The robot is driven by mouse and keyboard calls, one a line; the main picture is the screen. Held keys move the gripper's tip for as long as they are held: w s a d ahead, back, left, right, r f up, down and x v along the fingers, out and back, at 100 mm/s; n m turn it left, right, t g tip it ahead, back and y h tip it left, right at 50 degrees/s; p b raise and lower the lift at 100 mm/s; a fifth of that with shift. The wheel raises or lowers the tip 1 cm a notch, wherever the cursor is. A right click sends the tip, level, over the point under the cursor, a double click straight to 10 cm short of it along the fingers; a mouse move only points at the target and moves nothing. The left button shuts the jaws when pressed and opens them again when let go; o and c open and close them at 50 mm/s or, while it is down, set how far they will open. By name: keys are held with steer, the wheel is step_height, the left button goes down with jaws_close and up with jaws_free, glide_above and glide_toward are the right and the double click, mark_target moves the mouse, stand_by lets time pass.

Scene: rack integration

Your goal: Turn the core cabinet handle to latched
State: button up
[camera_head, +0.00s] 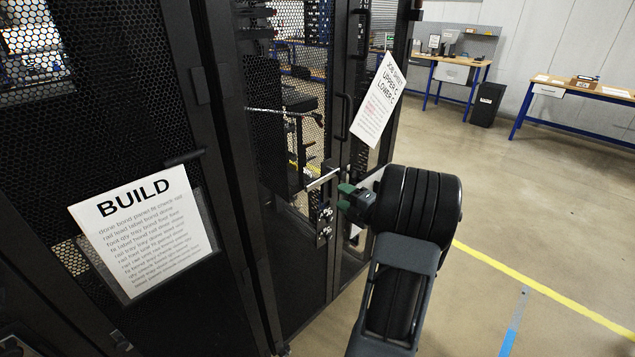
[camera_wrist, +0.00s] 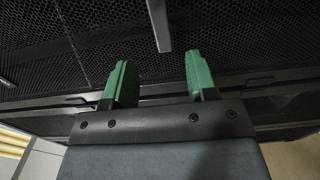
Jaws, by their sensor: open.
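The cabinet handle (camera_head: 322,179) is a pale metal bar on the dark mesh door, sticking out nearly level in the head view. In the wrist view the handle (camera_wrist: 159,25) comes down from the top edge, and its end lies beyond and between the fingertips. My gripper (camera_head: 345,197) is just right of the handle's end in the head view. In the wrist view the green fingers of my gripper (camera_wrist: 157,72) are spread apart with nothing between them. I cannot tell whether any finger touches the bar. A small dark plate (camera_head: 324,222) sits below the handle.
A BUILD sign (camera_head: 135,228) hangs on the mesh door at left. A tilted job sheet (camera_head: 379,100) is on the cabinet to the right. Blue-legged workbenches (camera_head: 452,62) and a black bin (camera_head: 487,104) stand far back.

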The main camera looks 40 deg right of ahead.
mark_target(319, 183)
steer(key=w, duration=0.3)
steer(key=w+a+p, duration=0.1)
steer(key=w, duration=0.3)
steer(key=w+a, duration=0.1)
steer(key=w, duration=0.2)
steer(key=shift+w, duration=0.4)
jaws_close()
